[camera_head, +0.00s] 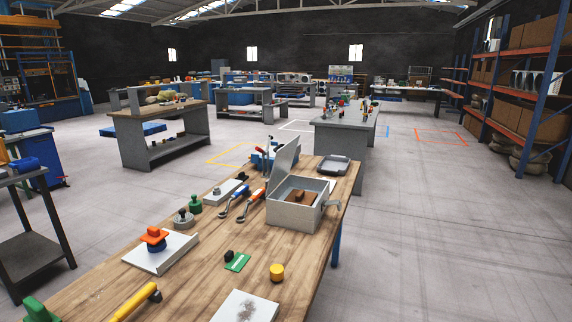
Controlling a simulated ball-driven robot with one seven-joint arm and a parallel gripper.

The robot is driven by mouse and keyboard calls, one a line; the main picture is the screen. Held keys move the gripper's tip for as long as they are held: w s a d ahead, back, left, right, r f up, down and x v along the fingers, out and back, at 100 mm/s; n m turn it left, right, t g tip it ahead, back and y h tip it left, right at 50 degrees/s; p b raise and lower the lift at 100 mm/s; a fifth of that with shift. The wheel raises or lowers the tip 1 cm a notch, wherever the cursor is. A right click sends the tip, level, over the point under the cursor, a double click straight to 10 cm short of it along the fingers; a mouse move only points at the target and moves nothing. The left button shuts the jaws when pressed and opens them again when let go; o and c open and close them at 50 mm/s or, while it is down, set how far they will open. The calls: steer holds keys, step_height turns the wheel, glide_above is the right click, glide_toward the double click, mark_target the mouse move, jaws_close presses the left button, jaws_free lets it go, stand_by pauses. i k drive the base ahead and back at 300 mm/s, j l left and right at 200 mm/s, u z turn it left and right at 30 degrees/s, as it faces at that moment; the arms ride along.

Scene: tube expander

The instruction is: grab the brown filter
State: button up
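A grey metal box (293,216) stands near the far right end of the wooden workbench, with its lid (285,166) raised. Inside it are brown pieces (300,196), the only brown items I make out among the things on this bench. I cannot tell from their shape whether one is the brown filter. The box walls hide their lower parts. My gripper is not in view.
Open concrete floor (440,240) lies to the right. Grey tables stand behind.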

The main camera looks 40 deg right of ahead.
mark_target(301, 197)
steer(key=i+z, duration=0.1)
steer(key=z, duration=0.3)
steer(key=i+j+z, duration=0.1)
steer(key=z, duration=0.25)
steer(key=i+j+z, duration=0.1)
steer(key=z, duration=0.3)
